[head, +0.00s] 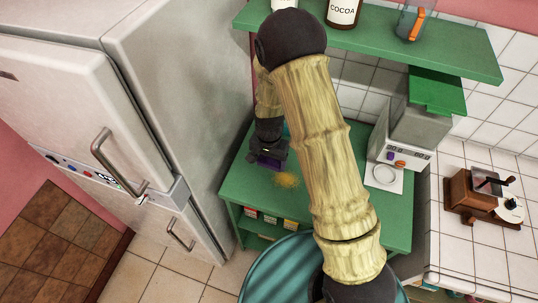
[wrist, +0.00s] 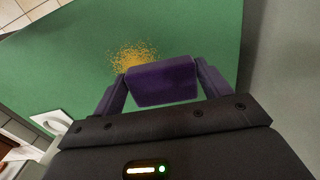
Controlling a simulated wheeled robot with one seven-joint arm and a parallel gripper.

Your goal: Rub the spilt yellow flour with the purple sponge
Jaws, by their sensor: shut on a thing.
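The purple sponge (wrist: 162,84) is held between the two fingers of my gripper (wrist: 163,88) in the wrist view. In the head view my gripper (head: 268,158) is over the left part of the green shelf top, and the sponge (head: 266,164) shows as a small purple patch under it. The yellow flour (wrist: 132,57) is a loose speckled patch on the green surface, just beyond the sponge in the wrist view. In the head view the flour (head: 287,180) lies right beside the gripper, to its lower right. I cannot tell whether the sponge touches the surface.
A grey and white appliance (head: 405,140) stands at the right end of the green top (head: 235,190). A green upper shelf (head: 385,42) holds a cocoa jar (head: 343,12) and a jug (head: 410,22). The fridge (head: 165,100) is close on the left. A wooden grinder (head: 470,195) stands on the tiled counter.

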